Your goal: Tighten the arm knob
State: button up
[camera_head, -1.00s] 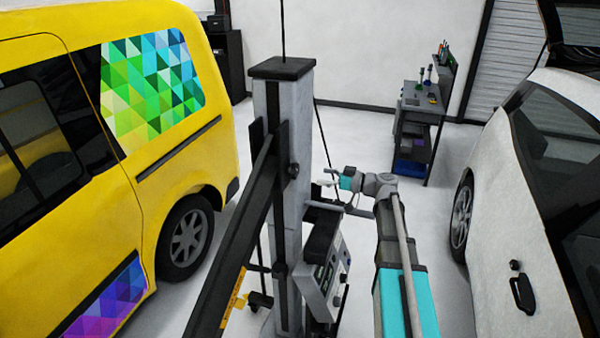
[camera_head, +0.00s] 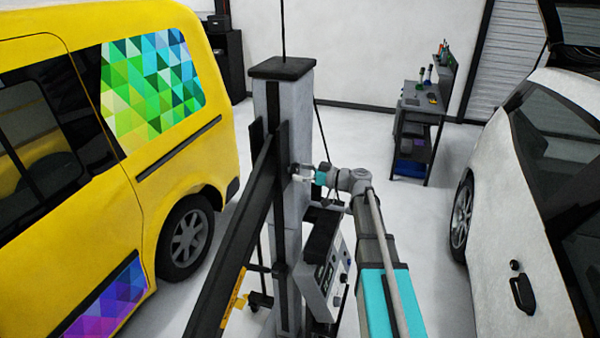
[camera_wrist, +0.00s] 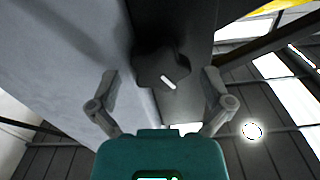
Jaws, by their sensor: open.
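The arm knob (camera_wrist: 163,69) is a dark, lobed knob with a white mark, on the side of the grey column (camera_head: 290,230). In the wrist view it lies ahead of my gripper (camera_wrist: 162,88), between the two spread fingers. No contact shows between the fingers and the knob. In the head view the knob (camera_head: 294,168) is a small dark shape at the column's right side, and my gripper (camera_head: 303,172) is right beside it. My gripper is open and empty.
A long black arm (camera_head: 235,245) runs from the column toward the front. A control box (camera_head: 322,278) stands low on the column's right. A yellow van (camera_head: 150,190) is at left, a white car (camera_head: 545,200) at right. A tool cart (camera_head: 415,125) stands behind, with clear floor around it.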

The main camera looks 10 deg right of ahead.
jog(key=c, duration=1)
jog(key=shift+c, duration=0.2)
jog(key=shift+m, duration=0.4)
jog(key=m, duration=1.7)
jog(key=shift+m, duration=0.4)
jog(key=m, duration=0.5)
jog(key=shift+f, duration=0.1)
jog(key=shift+m, duration=0.3)
